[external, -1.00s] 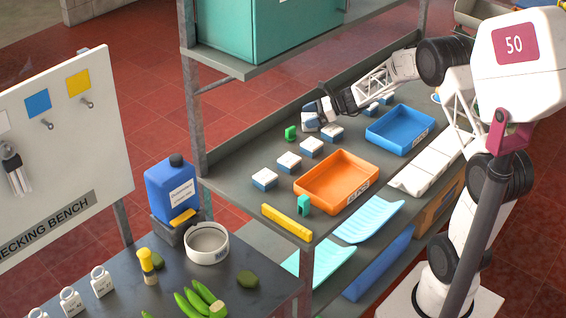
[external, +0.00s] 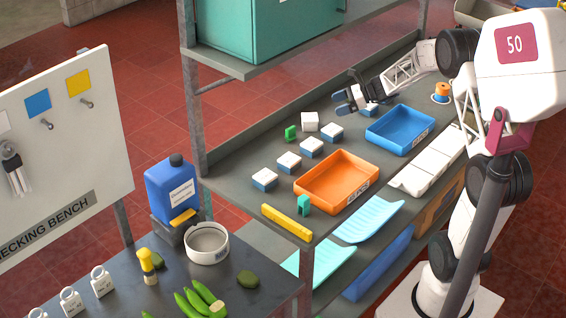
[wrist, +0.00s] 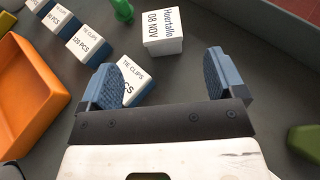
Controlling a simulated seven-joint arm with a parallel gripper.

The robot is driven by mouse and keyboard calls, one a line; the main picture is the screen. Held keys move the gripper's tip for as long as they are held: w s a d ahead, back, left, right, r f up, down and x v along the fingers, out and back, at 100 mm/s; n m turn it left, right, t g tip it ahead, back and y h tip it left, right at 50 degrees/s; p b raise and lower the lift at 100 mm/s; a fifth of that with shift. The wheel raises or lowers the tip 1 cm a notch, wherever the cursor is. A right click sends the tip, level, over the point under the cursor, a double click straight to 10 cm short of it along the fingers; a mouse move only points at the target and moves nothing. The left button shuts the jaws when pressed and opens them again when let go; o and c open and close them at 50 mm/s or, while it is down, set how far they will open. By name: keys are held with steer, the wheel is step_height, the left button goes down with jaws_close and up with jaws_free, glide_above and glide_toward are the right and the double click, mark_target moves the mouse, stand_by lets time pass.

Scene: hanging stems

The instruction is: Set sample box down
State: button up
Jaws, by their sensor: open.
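The sample box (external: 310,122), a white box, rests on the grey shelf behind the row of tie-clip boxes. In the wrist view the sample box (wrist: 163,35) shows the lettering "Huertalia 08 NOV" and stands beyond my fingertips, apart from them. My gripper (external: 352,103) is open and empty, to the right of the sample box in the external view. In the wrist view my gripper (wrist: 161,75) has its blue-padded fingers spread. A tie-clip box (wrist: 134,82) lies beside and partly behind the left finger; I cannot tell whether they touch.
Several blue-and-white tie-clip boxes (external: 311,147) stand in a row. An orange tray (external: 338,202) and a blue tray (external: 400,130) lie in front of them. A green object (external: 291,133) stands close to the sample box. Shelf uprights (external: 192,100) rise at left.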

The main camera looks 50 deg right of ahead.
steer(key=shift+s+d, duration=0.1)
steer(key=shift+s, duration=0.05)
stand_by(0.5)
steer(key=s+a+r+n+g+h, duration=0.1)
steer(key=s+a+r+n+g, duration=0.1)
steer(key=s+a+r+n, duration=0.4)
steer(key=s+a+r+n+g+h, duration=0.1)
steer(key=s+a+n+g, duration=0.15)
steer(key=a, duration=0.55)
steer(key=s+a+r+n+g, duration=0.2)
steer(key=s+a+r+n, duration=0.25)
steer(key=a, duration=0.25)
steer(key=s+a+n+h, duration=0.2)
steer(key=s+n, duration=0.2)
steer(key=s, duration=0.4)
steer(key=s+a+r+n+h, duration=0.1)
steer(key=s+a+n+h, duration=0.2)
steer(key=s+n, duration=0.2)
steer(key=s+a+r+n+h, duration=0.1)
steer(key=s+a+n+h, duration=0.1)
steer(key=s, duration=1)
steer(key=a+n, duration=0.1)
steer(key=n, duration=0.1)
steer(key=shift+n+h, duration=0.4)
